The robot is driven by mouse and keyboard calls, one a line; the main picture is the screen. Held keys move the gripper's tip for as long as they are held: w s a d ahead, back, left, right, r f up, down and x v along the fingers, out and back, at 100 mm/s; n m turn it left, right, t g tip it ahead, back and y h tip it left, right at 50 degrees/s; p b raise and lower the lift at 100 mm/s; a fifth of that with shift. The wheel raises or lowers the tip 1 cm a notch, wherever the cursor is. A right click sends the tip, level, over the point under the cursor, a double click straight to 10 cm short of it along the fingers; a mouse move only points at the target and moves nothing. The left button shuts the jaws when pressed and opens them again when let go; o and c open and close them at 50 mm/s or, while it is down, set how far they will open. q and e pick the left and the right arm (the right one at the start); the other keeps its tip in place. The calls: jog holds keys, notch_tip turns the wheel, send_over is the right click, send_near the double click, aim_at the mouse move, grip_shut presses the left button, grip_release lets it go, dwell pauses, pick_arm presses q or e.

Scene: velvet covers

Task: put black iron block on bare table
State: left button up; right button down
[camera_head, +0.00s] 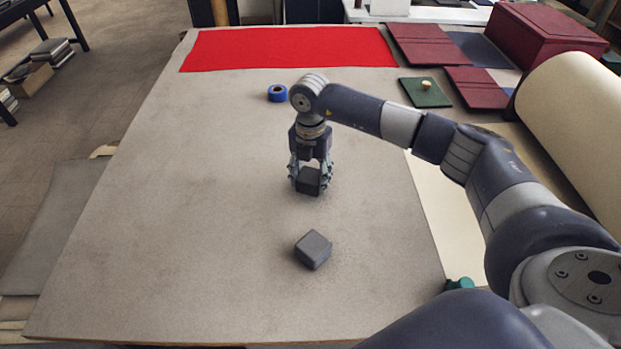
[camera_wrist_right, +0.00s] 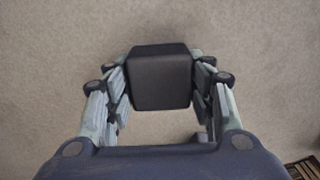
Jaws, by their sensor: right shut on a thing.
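My right gripper (camera_head: 310,178) points down over the middle of the table and is shut on a black iron block (camera_head: 309,181). In the right wrist view the black block (camera_wrist_right: 160,77) sits between the two fingers of my right gripper (camera_wrist_right: 160,85), with the plain table surface behind it. I cannot tell whether the block touches the table or hangs just above it. A second, dark grey block (camera_head: 313,250) lies on the bare table (camera_head: 200,220), nearer to me and apart from the gripper. My left gripper is not in view.
A red cloth (camera_head: 290,48) covers the far end of the table. A blue tape roll (camera_head: 277,93) lies behind my gripper. Dark red covers (camera_head: 430,43), a green board (camera_head: 425,92) and a large cream roll (camera_head: 575,120) are at the right. The left of the table is clear.

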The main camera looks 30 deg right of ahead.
jog(key=shift+w+f, duration=0.1)
jog(key=shift+f, duration=0.65)
jog(key=shift+f, duration=0.1)
jog(key=shift+f, duration=0.1)
jog(key=c, duration=0.7)
grip_release()
